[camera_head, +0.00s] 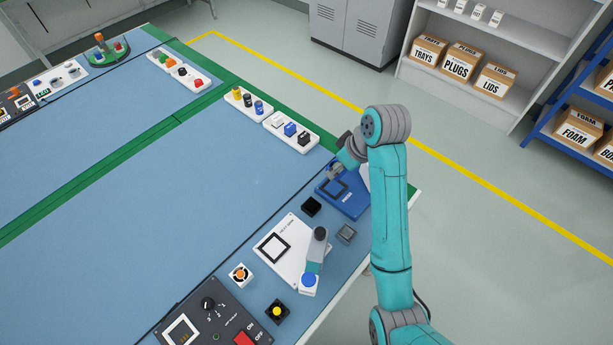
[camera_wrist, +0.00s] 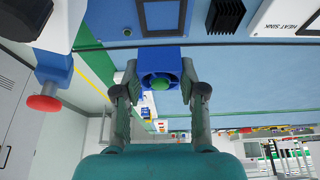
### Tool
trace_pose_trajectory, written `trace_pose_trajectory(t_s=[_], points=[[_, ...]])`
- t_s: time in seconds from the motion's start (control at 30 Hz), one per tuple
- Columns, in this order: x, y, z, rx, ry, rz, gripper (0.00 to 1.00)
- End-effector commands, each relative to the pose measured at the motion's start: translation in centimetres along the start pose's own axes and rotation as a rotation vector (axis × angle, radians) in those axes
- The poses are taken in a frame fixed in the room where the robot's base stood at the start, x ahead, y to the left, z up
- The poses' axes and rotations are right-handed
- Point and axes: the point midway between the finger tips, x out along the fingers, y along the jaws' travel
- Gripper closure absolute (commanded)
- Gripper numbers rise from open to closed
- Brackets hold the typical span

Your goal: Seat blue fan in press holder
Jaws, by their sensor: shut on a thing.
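The blue fan (camera_wrist: 160,58) has a square blue frame and a green hub. In the wrist view, my gripper (camera_wrist: 160,88) is shut on it, one finger on each side. The press (camera_head: 350,204) has a blue base near the right edge of the table. Its square, dark-outlined holder (camera_head: 327,190) lies beside my gripper (camera_head: 334,172) in the head view. In the wrist view the holder (camera_wrist: 142,14) appears just beyond the fan, partly cut off by the frame. The fan seems apart from the holder; its height is unclear. The fan is not clearly visible in the head view.
The press's red knob (camera_wrist: 43,103) stands left in the wrist view. A black part (camera_head: 311,206), a grey part (camera_head: 346,233) and the white heat-sink station (camera_head: 290,262) lie nearby. Two other fans (camera_head: 241,274) (camera_head: 277,312) sit nearer. The table's middle is clear.

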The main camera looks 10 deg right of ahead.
Motion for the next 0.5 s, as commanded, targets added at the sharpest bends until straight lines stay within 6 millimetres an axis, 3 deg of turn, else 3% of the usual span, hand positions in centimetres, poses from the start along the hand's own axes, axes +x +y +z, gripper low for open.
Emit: trace_pose_trajectory(t_s=[0.5], points=[[2.7,0.2,1.7,-0.002,-0.001,-0.003,0.91]])
